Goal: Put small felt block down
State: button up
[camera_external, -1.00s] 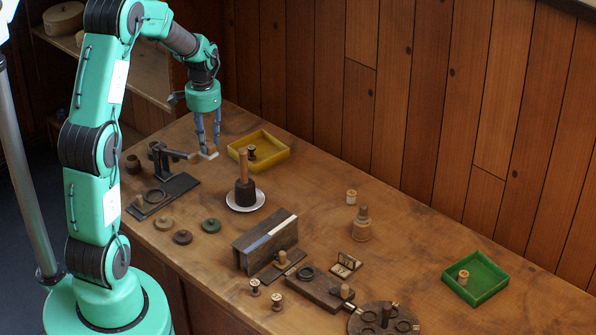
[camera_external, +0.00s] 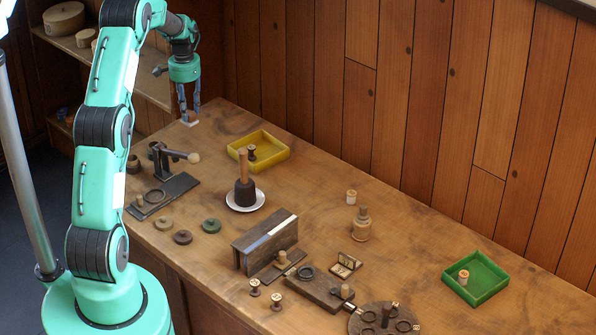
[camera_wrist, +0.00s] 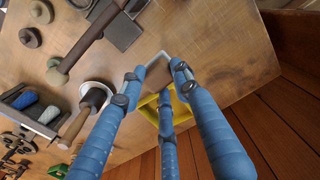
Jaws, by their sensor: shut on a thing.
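My gripper (camera_external: 189,117) hangs over the far left end of the wooden table, left of and behind the yellow tray. Its blue fingers are closed on a small pale block (camera_external: 190,123), which I take for the felt block. In the wrist view my gripper (camera_wrist: 160,75) has the block between its fingertips, and a whitish edge of the block (camera_wrist: 152,60) shows. The fingers hide much of it. I cannot tell whether the block touches the table or is just above it.
The yellow tray (camera_external: 280,157) holds a spool (camera_external: 251,152). A dark stand with an arm (camera_external: 160,160) is in front of my gripper. A mallet-like tool (camera_external: 244,190) stands on a white plate (camera_external: 232,207). A green tray (camera_external: 490,290) is far right. Bare tabletop (camera_external: 215,125) surrounds the block.

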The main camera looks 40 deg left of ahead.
jog(key=shift+w+a+f, duration=0.2)
jog(key=shift+a+f, duration=0.6)
jog(key=shift+a, duration=0.25)
notch_tip(320, 180, down, 10)
jog(key=shift+w+a+f, duration=0.25)
jog(key=shift+w+a, duration=1.2)
jog(key=shift+w, duration=0.8)
jog(key=shift+w+a+f, duration=0.2)
jog(key=shift+w+a, duration=1.3)
jog(key=shift+w, duration=0.7)
jog(key=shift+w+a+f, duration=0.25)
jog(key=shift+w+a, duration=1.2)
jog(key=shift+w, duration=0.8)
jog(key=shift+f, duration=1.8)
jog(key=shift+f, duration=0.15)
